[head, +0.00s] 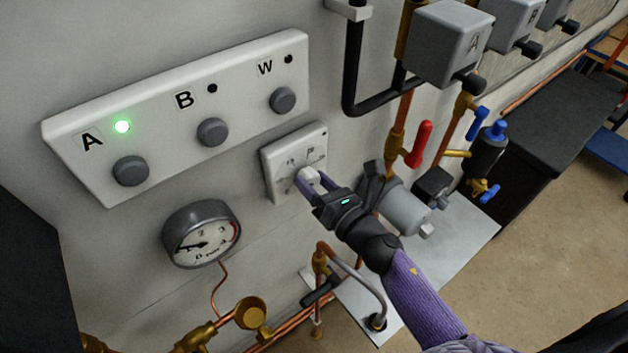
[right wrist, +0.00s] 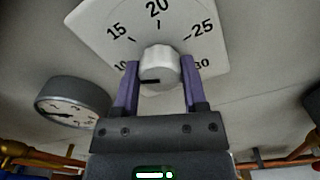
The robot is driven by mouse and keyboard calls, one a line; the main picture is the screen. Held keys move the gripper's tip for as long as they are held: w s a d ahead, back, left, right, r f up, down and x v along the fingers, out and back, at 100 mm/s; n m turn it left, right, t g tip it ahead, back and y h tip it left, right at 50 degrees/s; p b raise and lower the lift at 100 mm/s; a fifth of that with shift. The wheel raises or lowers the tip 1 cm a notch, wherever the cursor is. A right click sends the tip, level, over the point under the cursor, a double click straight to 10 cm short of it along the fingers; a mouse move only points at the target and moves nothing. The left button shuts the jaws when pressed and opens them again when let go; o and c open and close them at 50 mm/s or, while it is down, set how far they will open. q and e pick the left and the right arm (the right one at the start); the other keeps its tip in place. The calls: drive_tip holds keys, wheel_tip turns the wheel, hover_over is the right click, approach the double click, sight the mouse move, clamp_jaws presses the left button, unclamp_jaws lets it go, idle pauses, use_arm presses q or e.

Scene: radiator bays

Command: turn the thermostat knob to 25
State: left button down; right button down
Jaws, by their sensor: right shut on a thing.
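The thermostat is a white square plate (head: 285,187) on the wall, below the right end of the button panel. In the right wrist view its dial plate (right wrist: 190,14) shows 15, 20 and 25, with 10 and 30 partly hidden. The round white thermostat knob (right wrist: 160,62) sits at its centre. A short dark mark shows on the knob's lower left, towards the 10 side and away from 25. My right gripper (right wrist: 160,72) has one purple finger on each side of the knob and is shut on it. In the head view my right gripper (head: 308,183) covers part of the dial. My left gripper is not in view.
A white panel (head: 235,90) with buttons A, B and W is above left, its A light green. A pressure gauge (head: 202,235) is below left. A red-handled valve (head: 419,146), pipes and a grey cylindrical fitting (head: 404,207) stand close right of my gripper.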

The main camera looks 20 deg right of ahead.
drive_tip(key=m, duration=0.3)
drive_tip(key=shift+m, duration=0.4)
drive_tip(key=m, duration=0.3)
drive_tip(key=shift+m, duration=0.4)
drive_tip(key=m+p, duration=0.1)
drive_tip(key=m, duration=0.2)
drive_tip(key=shift+f+m, duration=0.1)
drive_tip(key=shift+m, duration=0.2)
drive_tip(key=m, duration=0.3)
drive_tip(key=shift+m+p, duration=0.4)
drive_tip(key=m, duration=0.3)
drive_tip(key=shift+m+p, duration=0.3)
drive_tip(key=shift+p, duration=0.1)
drive_tip(key=m, duration=0.3)
drive_tip(key=shift+f+m+p, duration=0.1)
drive_tip(key=shift+m+p, duration=0.3)
drive_tip(key=m, duration=0.3)
drive_tip(key=shift+p, duration=0.35)
drive_tip(key=shift+f+m+h, duration=0.1)
drive_tip(key=shift+m+h, duration=0.2)
drive_tip(key=shift+m, duration=1.9)
drive_tip(key=shift+p, duration=0.3)
